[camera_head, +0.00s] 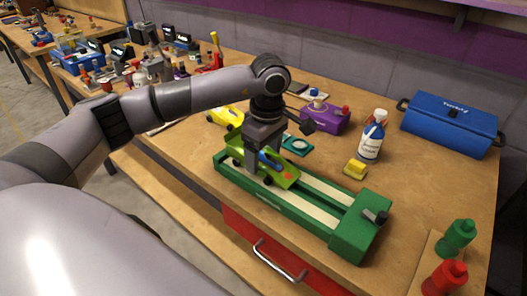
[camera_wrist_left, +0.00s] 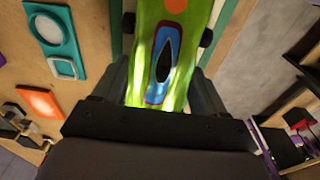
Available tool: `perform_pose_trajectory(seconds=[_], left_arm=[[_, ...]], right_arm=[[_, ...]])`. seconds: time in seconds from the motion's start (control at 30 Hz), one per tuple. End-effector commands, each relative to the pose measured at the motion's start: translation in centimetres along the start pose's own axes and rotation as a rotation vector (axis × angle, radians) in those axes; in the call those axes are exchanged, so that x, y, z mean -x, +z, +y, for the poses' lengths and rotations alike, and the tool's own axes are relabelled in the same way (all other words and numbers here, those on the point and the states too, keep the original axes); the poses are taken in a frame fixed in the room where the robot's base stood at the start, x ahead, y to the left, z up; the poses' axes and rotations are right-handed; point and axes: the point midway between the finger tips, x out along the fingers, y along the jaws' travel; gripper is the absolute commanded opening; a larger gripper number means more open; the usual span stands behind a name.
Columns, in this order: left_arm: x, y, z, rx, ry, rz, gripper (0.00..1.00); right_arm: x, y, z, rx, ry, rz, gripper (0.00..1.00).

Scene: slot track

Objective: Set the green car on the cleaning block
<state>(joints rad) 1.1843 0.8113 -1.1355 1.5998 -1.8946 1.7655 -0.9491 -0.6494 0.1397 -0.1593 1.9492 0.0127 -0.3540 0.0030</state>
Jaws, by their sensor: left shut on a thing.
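The green car (camera_head: 287,178) has a blue cockpit patch and an orange spot. My left gripper (camera_head: 262,158) is shut on its body from above. In the left wrist view the car (camera_wrist_left: 145,35) sits between the two fingers (camera_wrist_left: 163,92). The cleaning block, which looks like the long green base with cream strips (camera_head: 318,210), lies along the bench's front edge. The car is over its left part, roughly lined up with it. I cannot tell whether the wheels touch the strips. The gripper hides part of the car. My right gripper is not in view.
A yellow car (camera_head: 226,116) lies behind my left gripper.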

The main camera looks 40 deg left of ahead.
Motion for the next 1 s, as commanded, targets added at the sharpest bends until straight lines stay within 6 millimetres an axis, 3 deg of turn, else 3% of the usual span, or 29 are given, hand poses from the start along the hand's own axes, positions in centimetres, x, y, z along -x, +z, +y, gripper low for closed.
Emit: perform_pose_trajectory(seconds=[0.23,0.27,0.33,0.67,1.0], left_arm=[[0.0,0.0,0.0,0.001,0.001,0.000,0.35],[0.0,0.0,0.0,0.001,0.001,0.000,0.79],[0.0,0.0,0.0,0.001,0.001,0.000,1.00],[0.6,0.0,0.1,0.000,0.002,0.001,1.00],[5.8,0.0,0.1,0.001,0.005,0.000,1.00]], right_arm=[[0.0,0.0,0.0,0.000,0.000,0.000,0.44],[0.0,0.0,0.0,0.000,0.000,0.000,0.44],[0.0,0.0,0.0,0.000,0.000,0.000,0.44],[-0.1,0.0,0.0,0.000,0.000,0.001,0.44],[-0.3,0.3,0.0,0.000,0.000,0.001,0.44]])
